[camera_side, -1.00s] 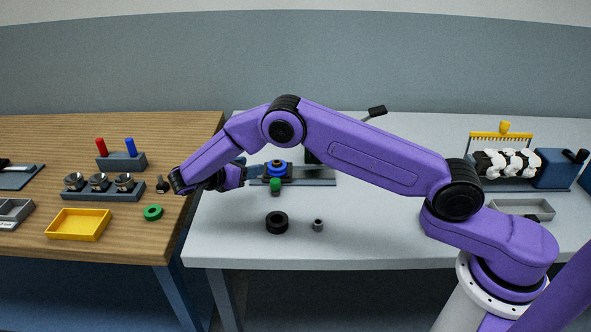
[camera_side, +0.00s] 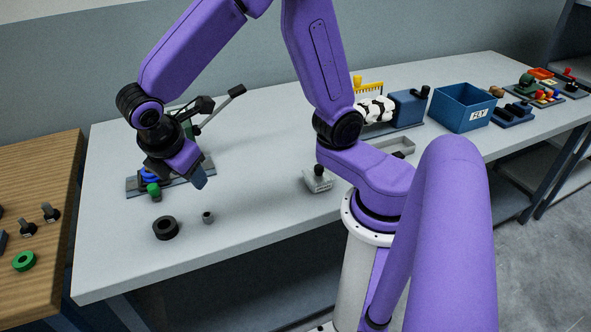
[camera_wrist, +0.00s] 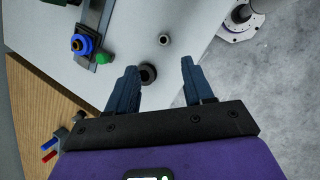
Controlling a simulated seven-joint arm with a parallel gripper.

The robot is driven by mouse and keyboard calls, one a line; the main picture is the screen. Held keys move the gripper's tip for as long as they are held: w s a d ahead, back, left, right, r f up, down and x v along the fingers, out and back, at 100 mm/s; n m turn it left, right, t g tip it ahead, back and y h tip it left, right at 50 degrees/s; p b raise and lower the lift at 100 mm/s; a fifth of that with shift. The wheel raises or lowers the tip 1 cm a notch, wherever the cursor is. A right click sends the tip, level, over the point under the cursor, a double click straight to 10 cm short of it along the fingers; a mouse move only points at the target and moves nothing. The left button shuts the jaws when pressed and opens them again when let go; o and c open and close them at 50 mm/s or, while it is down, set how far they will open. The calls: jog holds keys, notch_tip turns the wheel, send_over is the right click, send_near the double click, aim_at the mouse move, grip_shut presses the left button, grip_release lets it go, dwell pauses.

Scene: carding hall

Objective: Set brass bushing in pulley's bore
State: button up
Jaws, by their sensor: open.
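The black ring with an open bore (camera_side: 166,228) lies flat on the grey table; in the wrist view (camera_wrist: 147,74) it shows between my fingers, nearer the left one. A small grey hollow cylinder (camera_side: 208,217) stands to its right, also in the wrist view (camera_wrist: 164,41); it does not look brass. A blue round piece (camera_wrist: 87,43) with a yellowish centre sits on a dark fixture plate; I cannot tell whether that centre is the bushing, or which round piece is the pulley. My gripper (camera_wrist: 159,63) is open and empty, above the table; in the side view it partly hides the fixture (camera_side: 137,190).
A green knob (camera_side: 153,189) fronts the fixture, and a lever (camera_side: 220,108) rises behind it. The wooden table (camera_side: 40,180) at left holds a green ring (camera_side: 24,261). A small grey block with a black knob (camera_side: 317,180) stands to the right. The front middle is clear.

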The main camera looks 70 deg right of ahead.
jog(key=s+d+m+y, duration=0.1)
jog(key=s+d+y, duration=0.1)
jog(key=s, duration=0.7)
jog(key=s+d+m+g+y, duration=0.1)
jog(key=s+d, duration=0.4)
jog(key=s, duration=0.5)
jog(key=shift+s+m+g+y, duration=0.15)
jog(key=shift+m+g+y, duration=0.15)
jog(key=shift+m+y, duration=0.55)
